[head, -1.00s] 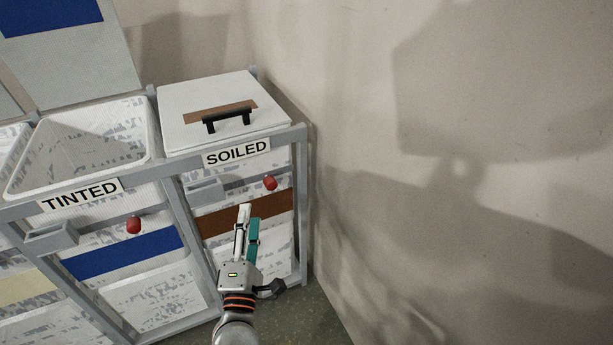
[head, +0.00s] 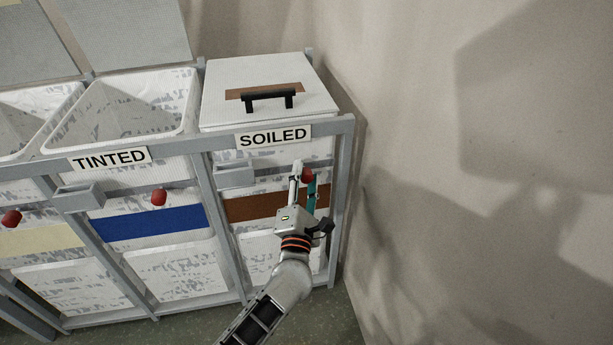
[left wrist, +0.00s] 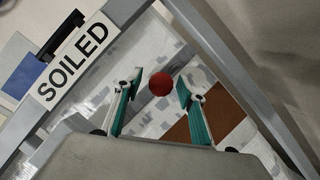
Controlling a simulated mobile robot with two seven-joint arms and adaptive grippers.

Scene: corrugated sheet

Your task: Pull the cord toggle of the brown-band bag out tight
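The brown-band bag (head: 250,207) hangs in the frame under the SOILED label, with a white lid on top. Its red cord toggle (head: 308,177) is a small ball on the bag's front, partly hidden by a finger in the head view. My left gripper (head: 303,173) is at the toggle, pointing up and inward. In the left wrist view the red toggle (left wrist: 160,83) shows between the two open fingertips, with a gap visible on both sides. No clear contact shows. My right gripper is not in view.
A grey holder (head: 235,174) sits on the frame rail left of the toggle. The blue-band bag (head: 150,226) with its own red toggle (head: 158,197) hangs to the left, under the TINTED label. A bare wall (head: 420,150) stands close on the right.

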